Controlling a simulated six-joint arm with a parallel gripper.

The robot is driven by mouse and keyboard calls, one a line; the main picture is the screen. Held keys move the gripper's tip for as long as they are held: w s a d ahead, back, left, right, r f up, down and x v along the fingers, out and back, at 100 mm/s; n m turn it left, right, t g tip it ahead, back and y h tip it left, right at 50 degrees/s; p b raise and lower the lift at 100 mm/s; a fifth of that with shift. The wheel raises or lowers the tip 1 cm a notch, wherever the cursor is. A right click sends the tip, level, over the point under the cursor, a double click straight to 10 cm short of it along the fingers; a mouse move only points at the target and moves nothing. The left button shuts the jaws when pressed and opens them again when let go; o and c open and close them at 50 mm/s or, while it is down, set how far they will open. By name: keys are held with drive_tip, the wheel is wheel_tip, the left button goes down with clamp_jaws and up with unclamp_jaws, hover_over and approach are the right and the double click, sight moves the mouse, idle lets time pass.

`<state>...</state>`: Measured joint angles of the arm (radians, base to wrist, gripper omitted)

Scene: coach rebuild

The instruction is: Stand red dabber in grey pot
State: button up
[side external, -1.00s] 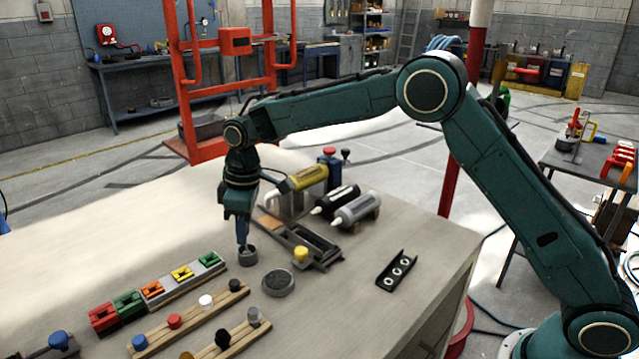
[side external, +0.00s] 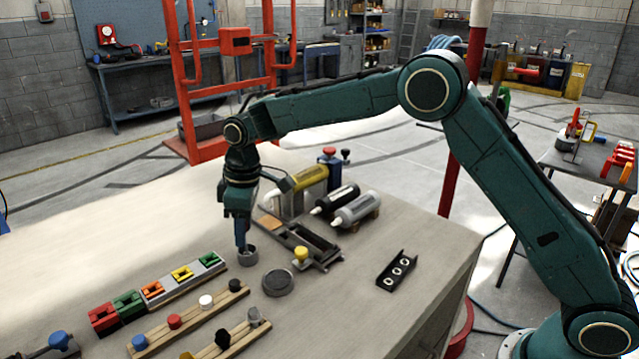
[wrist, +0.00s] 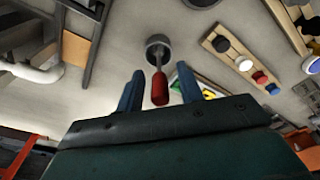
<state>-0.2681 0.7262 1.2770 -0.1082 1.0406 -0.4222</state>
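The red dabber (wrist: 160,88) shows in the wrist view, its red handle towards me and its thin shaft running into the grey pot (wrist: 158,42). Its lower end is inside the pot, and the handle sticks out well above the rim. My gripper (wrist: 160,72) is open, with one blue finger on each side of the handle and a visible gap to both. In the side view my gripper (side external: 241,241) points down right over the grey pot (side external: 248,257). The dabber cannot be made out there, hidden by the fingers.
A round dark dish (side external: 278,282) lies to the right of the pot. Wooden racks with coloured knobs (side external: 190,318) and a row of coloured blocks (side external: 160,288) are in front. Cartridges (side external: 345,205) and a yellow-knobbed fixture (side external: 302,255) stand behind right.

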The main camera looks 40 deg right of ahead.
wheel_tip(320, 180, up, 12)
drive_tip(key=d, duration=0.1)
drive_tip(key=shift+s+f, duration=0.2)
drive_tip(key=shift+s, duration=0.25)
idle(0.5)
drive_tip(key=s+d+r+m+t, duration=0.1)
drive_tip(key=s+d+r+m, duration=0.15)
drive_tip(key=s, duration=0.35)
drive_tip(key=s+d+r+m+t, duration=0.1)
drive_tip(key=s+d+r, duration=0.25)
drive_tip(key=s, duration=0.25)
drive_tip(key=s+d+r+m, duration=0.1)
drive_tip(key=s+d+r, duration=0.25)
drive_tip(key=s, duration=0.25)
drive_tip(key=s+d+f+m+t, duration=0.1)
drive_tip(key=s+d+f+m, duration=0.1)
drive_tip(key=s, duration=0.7)
drive_tip(key=s+d+f+m+t, duration=0.1)
drive_tip(key=s+d+f, duration=0.3)
drive_tip(key=s, duration=0.5)
drive_tip(key=shift+s+d+f+m+t+h, duration=0.3)
drive_tip(key=shift+s+f+m+t+h, duration=0.1)
drive_tip(key=shift+f+m, duration=0.45)
